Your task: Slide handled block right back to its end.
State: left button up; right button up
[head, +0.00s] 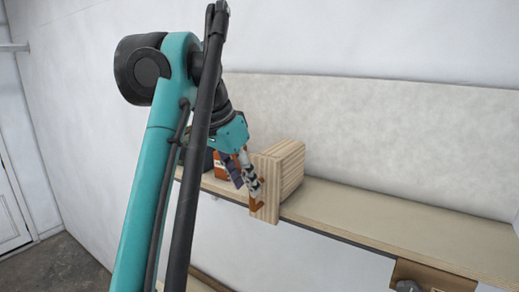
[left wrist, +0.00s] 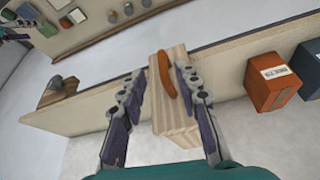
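The handled block (head: 283,175) is pale striped wood with an orange handle (head: 256,205) on its front face. It stands on a long wooden shelf (head: 370,212) against the wall. My left gripper (head: 249,180) is at the block's front left side in the head view. In the left wrist view the block (left wrist: 177,128) lies between the spread fingers, with the handle (left wrist: 167,74) near the fingertips. The right-hand finger is close against the block; contact is unclear. A gap shows at the other finger. A small teal and dark part, apparently my right gripper (left wrist: 14,30), shows at the upper left edge.
An orange-red labelled box (left wrist: 272,82) and a dark teal box (left wrist: 309,66) stand on the shelf beside the block. In the head view the orange-red box (head: 221,166) is partly hidden behind my gripper. The shelf is clear to the right of the block.

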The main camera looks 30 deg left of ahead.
aim_at(274, 181)
pick_arm(q)
jog(key=w+f, duration=0.2)
jog(key=f, duration=0.1)
jog(key=shift+w+d+f, duration=0.1)
jog(key=shift+w+d, duration=0.1)
jog(key=shift+w, duration=0.15)
jog(key=shift+w+f, duration=0.2)
jog(key=shift+f, duration=0.1)
jog(key=shift+s, duration=0.1)
grip_shut()
